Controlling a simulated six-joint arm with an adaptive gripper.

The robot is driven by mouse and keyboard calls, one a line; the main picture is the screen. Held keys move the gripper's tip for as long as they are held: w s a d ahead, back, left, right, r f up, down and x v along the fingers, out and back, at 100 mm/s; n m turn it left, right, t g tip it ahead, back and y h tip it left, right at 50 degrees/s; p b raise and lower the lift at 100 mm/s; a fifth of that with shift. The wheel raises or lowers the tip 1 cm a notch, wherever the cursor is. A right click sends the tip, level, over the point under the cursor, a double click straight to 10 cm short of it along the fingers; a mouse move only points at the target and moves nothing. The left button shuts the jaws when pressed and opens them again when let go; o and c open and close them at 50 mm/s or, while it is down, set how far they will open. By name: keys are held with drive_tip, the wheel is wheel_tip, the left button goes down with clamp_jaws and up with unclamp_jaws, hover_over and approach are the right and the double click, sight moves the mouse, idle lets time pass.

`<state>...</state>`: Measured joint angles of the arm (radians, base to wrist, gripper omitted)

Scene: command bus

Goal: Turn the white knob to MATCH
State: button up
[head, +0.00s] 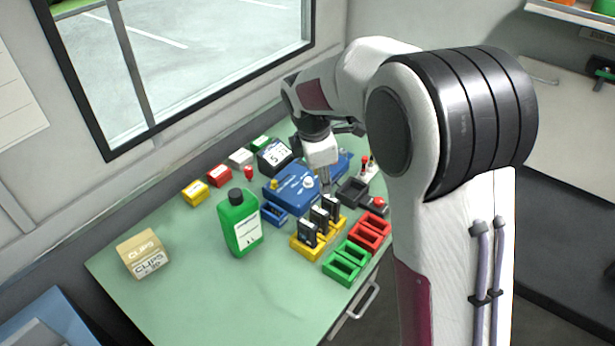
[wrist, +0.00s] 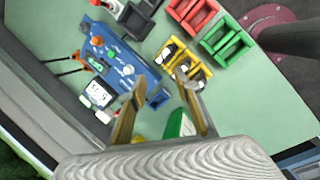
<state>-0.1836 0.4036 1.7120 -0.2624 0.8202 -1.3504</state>
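The white knob (head: 308,182) sits on top of the blue box (head: 284,194) in the middle of the table. In the wrist view the knob (wrist: 128,70) is on the right part of the blue box (wrist: 72,50), left of the fingertips. My gripper (head: 325,183) points down just right of the knob in the head view. In the wrist view my gripper (wrist: 160,82) is open, with nothing between its fingers, and apart from the knob. The MATCH label and the knob's pointer are too small to read.
A yellow rack with black pieces (head: 318,228) stands close in front of the box. A green bottle (head: 240,222) is at its left, red (head: 370,232) and green (head: 347,263) trays at the right front. A number display (head: 274,155) stands behind.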

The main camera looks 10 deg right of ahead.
sight(308, 180)
drive_tip(key=w+a+f+n, duration=0.1)
drive_tip(key=w+f+n, duration=0.1)
drive_tip(key=w+n, duration=0.3)
drive_tip(key=w+a+f+n+t, duration=0.1)
drive_tip(key=w+f+n, duration=0.2)
drive_tip(key=w+n, duration=0.2)
drive_tip(key=shift+a+n, duration=0.3)
drive_tip(key=shift+n, duration=0.6)
drive_tip(key=shift+w+f, duration=0.1)
drive_tip(key=shift+f, duration=0.1)
drive_tip(key=shift+x, duration=3.7)
drive_tip(key=shift+w, duration=0.1)
clamp_jaws()
